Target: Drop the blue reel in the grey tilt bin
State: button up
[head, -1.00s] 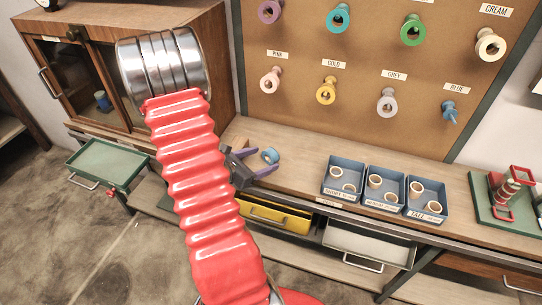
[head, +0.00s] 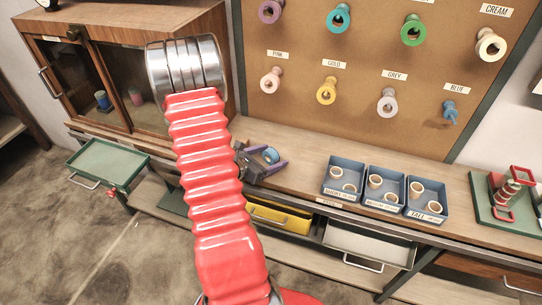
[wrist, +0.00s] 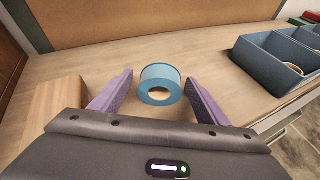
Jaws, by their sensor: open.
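The blue reel (wrist: 161,84) lies flat on the wooden bench, between the two purple fingers of my gripper (wrist: 158,88). The fingers are spread, with a visible gap on each side of the reel. In the head view the reel (head: 270,155) also shows between the fingers of my gripper (head: 267,163). A light grey bin (head: 366,244) is under the bench front, right of a yellow bin (head: 280,217). It looks tilted out; its inside is only partly visible.
A wooden block (wrist: 50,103) stands left of my gripper. Blue trays (head: 384,190) with cream rings stand to the right on the bench. A pegboard (head: 310,115) with coloured reels rises behind. A glass-door cabinet (head: 190,50) is at the left, with a green tray (head: 108,158) below.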

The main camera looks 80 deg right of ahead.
aim_at(270, 150)
dwell(0.4)
jog(key=c, duration=1.2)
jog(key=shift+r, duration=0.1)
jog(key=shift+r, duration=4.95)
